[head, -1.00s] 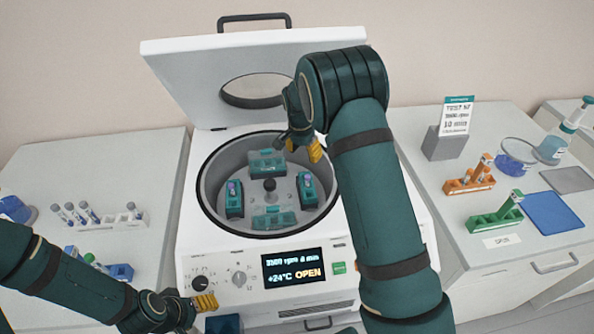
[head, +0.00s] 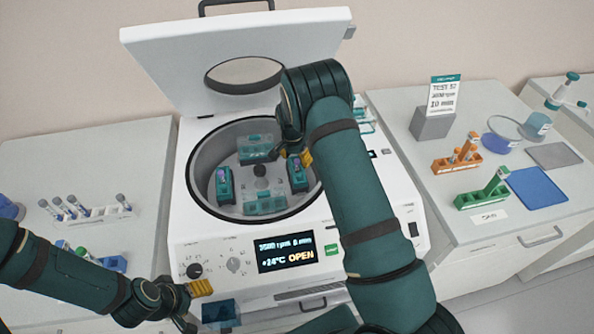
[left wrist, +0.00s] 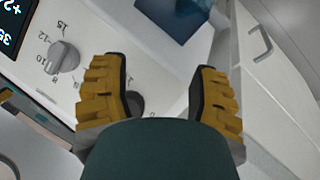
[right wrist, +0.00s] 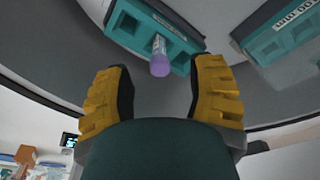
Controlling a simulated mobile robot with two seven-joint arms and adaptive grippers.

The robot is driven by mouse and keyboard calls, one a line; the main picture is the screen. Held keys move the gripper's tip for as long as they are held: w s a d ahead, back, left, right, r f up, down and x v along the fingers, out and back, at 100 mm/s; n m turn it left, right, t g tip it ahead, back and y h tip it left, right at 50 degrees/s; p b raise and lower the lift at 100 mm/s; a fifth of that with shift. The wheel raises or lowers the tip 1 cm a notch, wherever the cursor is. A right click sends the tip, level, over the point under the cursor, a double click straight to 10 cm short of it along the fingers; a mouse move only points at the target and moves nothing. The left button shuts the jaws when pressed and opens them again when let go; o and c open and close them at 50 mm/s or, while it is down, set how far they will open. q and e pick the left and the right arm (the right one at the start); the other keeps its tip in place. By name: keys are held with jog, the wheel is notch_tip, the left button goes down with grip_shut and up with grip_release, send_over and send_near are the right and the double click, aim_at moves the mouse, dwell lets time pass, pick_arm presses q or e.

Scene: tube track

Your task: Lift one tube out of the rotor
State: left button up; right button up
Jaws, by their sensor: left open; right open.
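The open centrifuge's rotor (head: 243,172) holds several teal buckets. A purple-capped tube (head: 221,174) stands in the left bucket (head: 224,188). Another purple-capped tube (head: 296,163) stands in the right bucket (head: 298,180). My right gripper (head: 307,158) is open beside and above the right bucket. In the right wrist view a purple cap (right wrist: 160,62) shows just beyond and between the open fingers (right wrist: 158,82), with no finger visibly touching it. My left gripper (head: 200,288) is open and empty in front of the control panel; it also shows in the left wrist view (left wrist: 158,88).
The raised lid (head: 240,60) stands behind the bowl, and the bowl rim (head: 190,165) surrounds the rotor. A white rack (head: 95,214) with tubes is on the left bench. Orange (head: 458,160) and green (head: 482,196) racks and a blue mat (head: 540,188) are on the right.

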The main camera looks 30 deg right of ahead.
jog(key=shift+w+d+f, duration=0.1)
jog(key=shift+f, duration=0.5)
jog(key=shift+w+d+f, duration=0.1)
jog(key=shift+f, duration=0.5)
jog(key=shift+s, duration=0.1)
grip_shut()
notch_tip(320, 180, up, 10)
jog(key=shift+r, duration=0.1)
pick_arm(q)
notch_tip(320, 180, up, 3)
jog(key=p, duration=0.2)
jog(key=shift+f+p, duration=0.1)
jog(key=shift+p, duration=0.25)
pick_arm(e)
notch_tip(320, 180, up, 5)
jog(key=shift+f, duration=0.2)
